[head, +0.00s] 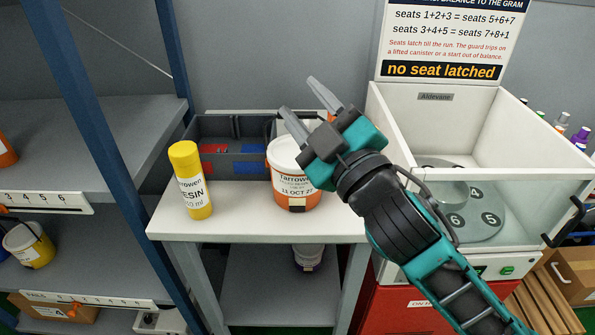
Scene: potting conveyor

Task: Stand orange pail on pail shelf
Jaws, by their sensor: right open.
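An orange pail (289,188) with a white lid and a printed label stands upright on a small white side table (250,226). My right gripper (298,96) is open and empty. Its body overlaps the pail's upper right side in this view, and its fingers point up and left past the lid. I cannot tell whether it touches the pail. At the left is a blue-posted shelf rack. A label strip whose first letters look like "PAIL" (90,299) runs along a lower board, and its wording is too small to read fully. My left gripper is not in view.
A yellow resin bottle (191,180) stands left of the pail, with a grey divided bin (233,133) behind. A white open-topped machine (432,118) with numbered seats is at the right. A yellow pail (28,246) sits on the rack; its upper board (95,140) has free room.

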